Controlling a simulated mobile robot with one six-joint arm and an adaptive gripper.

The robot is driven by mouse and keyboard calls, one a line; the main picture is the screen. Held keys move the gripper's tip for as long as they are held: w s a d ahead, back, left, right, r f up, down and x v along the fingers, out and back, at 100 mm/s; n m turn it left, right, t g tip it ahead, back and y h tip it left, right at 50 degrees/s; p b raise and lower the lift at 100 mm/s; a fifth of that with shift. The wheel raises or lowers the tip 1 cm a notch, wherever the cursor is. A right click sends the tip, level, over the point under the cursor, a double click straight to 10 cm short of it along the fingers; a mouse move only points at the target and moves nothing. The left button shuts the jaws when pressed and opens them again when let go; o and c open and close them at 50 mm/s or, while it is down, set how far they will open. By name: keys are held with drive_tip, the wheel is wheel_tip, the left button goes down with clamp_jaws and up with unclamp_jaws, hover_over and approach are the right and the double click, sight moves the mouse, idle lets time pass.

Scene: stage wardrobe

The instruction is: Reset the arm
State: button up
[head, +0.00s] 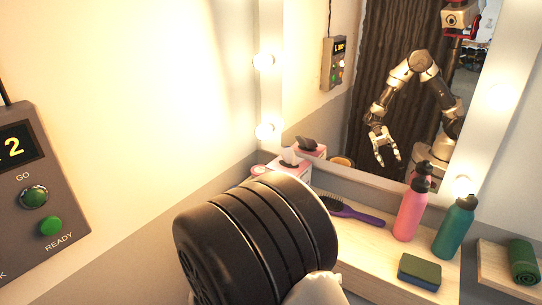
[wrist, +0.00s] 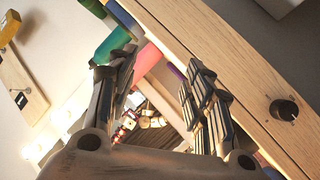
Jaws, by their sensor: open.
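My gripper (wrist: 160,58) is open and empty in the wrist view, its two dark ribbed fingers spread apart. The pink bottle (wrist: 154,58) and the teal bottle (wrist: 108,46) show beyond the fingers. In the head view a thick black joint of my arm fills the lower middle and hides part of the counter. The gripper itself shows there only as a reflection in the mirror (head: 340,110), with its fingers apart and pointing down.
On the wooden counter (head: 375,265) stand the pink bottle (head: 409,217) and teal bottle (head: 454,232), with a sponge (head: 419,272), purple hairbrush (head: 352,213) and tissue box (head: 289,167). A green roll (head: 523,262) lies at right. A control panel (head: 35,225) is at left.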

drive_tip(key=s+d+r+n+g+y, duration=0.1)
drive_tip(key=s+d+r+g+y, duration=0.25)
drive_tip(key=s, duration=0.25)
drive_tip(key=s+d+r+g+y, duration=0.2)
drive_tip(key=s+d+g, duration=0.15)
drive_tip(key=s, duration=0.25)
drive_tip(key=s+a+r+n+t+y, duration=0.4)
drive_tip(key=s+r+n+t+y, duration=0.1)
drive_tip(key=y, duration=0.3)
drive_tip(key=shift+s+r+t, duration=0.2)
drive_tip(key=shift+r+t, duration=0.2)
drive_tip(key=shift+r, duration=0.05)
